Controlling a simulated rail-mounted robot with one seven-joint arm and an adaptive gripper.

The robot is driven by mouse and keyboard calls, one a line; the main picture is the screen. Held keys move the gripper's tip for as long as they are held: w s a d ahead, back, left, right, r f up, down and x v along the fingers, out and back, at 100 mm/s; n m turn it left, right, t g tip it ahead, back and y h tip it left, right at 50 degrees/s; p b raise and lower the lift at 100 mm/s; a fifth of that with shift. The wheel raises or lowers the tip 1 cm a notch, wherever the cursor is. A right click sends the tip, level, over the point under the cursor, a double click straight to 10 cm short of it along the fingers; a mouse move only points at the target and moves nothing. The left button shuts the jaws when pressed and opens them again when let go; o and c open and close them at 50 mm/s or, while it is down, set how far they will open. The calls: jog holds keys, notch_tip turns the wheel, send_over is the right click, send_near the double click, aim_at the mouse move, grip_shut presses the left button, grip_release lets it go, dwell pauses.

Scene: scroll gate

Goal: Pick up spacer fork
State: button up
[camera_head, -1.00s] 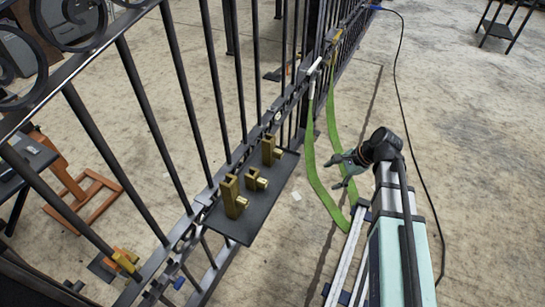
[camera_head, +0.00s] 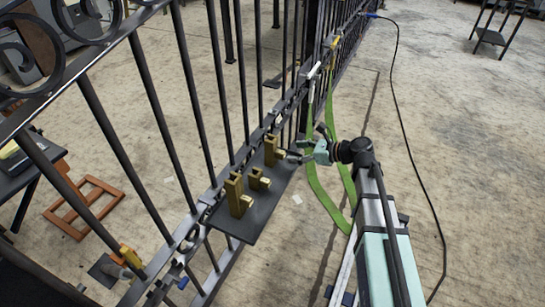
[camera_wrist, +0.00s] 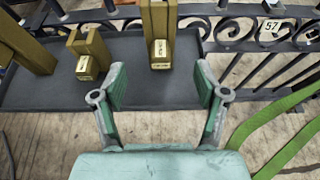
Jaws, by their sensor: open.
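Three brass forked pieces stand on a dark shelf (camera_head: 246,220) fixed along the gate: a tall one at the near end (camera_head: 236,196), a short one in the middle (camera_head: 257,180) and one at the far end (camera_head: 271,150). I cannot tell which is the spacer fork; their small label plates are too small to read. My gripper (camera_head: 308,144) is open and empty beside the far piece. In the wrist view my gripper (camera_wrist: 159,80) spreads its two fingers at the shelf's edge, with the far piece (camera_wrist: 160,25) ahead between them, apart from both fingers.
The black barred gate (camera_head: 198,95) rises directly behind the shelf. Green straps (camera_head: 317,180) hang from the gate beside my arm, and show at the right in the wrist view (camera_wrist: 285,140). A black cable (camera_head: 398,100) lies on the floor at right. The right floor is mostly clear.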

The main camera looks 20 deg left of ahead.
aim_at(276, 152)
jog(key=b+x, duration=0.1)
jog(key=x, duration=0.4)
jog(key=shift+f, duration=0.1)
jog(key=b+x, duration=0.2)
jog(key=x, duration=0.2)
jog(key=shift+a+f, duration=0.15)
jog(key=shift+f, duration=0.05)
jog(key=shift+a+f, duration=0.1)
jog(key=shift+a, duration=0.35)
grip_shut()
